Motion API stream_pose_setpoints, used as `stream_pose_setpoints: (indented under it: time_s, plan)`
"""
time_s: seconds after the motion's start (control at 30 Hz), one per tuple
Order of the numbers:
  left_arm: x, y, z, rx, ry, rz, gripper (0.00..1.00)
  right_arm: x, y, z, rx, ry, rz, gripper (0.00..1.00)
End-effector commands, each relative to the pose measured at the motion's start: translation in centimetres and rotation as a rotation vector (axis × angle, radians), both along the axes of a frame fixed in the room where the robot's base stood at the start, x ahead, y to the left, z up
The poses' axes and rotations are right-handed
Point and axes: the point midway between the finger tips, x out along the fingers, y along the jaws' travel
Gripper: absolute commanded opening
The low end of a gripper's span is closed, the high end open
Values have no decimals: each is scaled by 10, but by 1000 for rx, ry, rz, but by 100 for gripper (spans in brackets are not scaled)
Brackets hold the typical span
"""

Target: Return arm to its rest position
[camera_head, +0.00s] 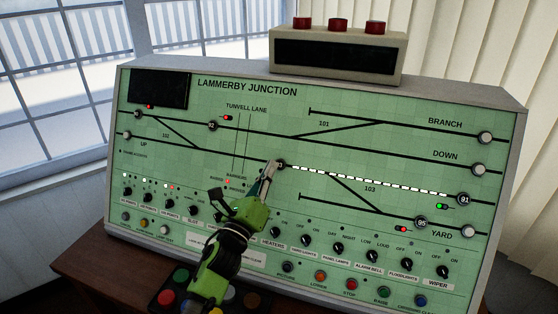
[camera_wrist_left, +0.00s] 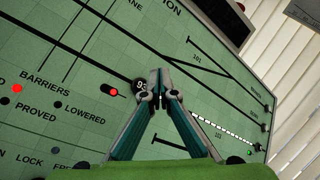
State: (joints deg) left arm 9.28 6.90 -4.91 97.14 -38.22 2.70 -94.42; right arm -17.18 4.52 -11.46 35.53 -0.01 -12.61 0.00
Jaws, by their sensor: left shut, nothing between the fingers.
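My left arm comes up from the bottom of the head view. Its green and black gripper (camera_head: 270,166) is in front of the middle of the green Lammerby Junction panel (camera_head: 250,110). The fingertips are together with nothing between them. They are at a black round knob on the track line, partly hidden by the fingers. The left wrist view shows the closed fingers (camera_wrist_left: 158,75) beside this knob (camera_wrist_left: 138,86); I cannot tell whether they touch it. My right gripper is in neither view.
A row of lit white segments (camera_head: 370,181) runs right from the knob to knob 91 (camera_head: 464,199). Several black rotary switches and coloured buttons line the panel's lower part. A grey box with red domes (camera_head: 338,50) stands on top. Windows are behind left, blinds at right.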

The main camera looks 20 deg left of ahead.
Motion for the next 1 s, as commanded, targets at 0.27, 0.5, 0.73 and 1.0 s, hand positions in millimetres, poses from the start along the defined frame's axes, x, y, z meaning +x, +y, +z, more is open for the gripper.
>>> stream_pose_setpoints:
  time_s: [0.27,0.5,0.73,1.0]
  plan:
    - [-12,1,6,1,1,1,0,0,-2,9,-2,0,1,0]
    - [-12,1,6,1,1,1,0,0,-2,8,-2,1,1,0]
    - [-15,5,0,-49,30,7,0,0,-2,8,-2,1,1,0]
    - [-73,48,-93,-723,383,141,0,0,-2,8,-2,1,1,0]
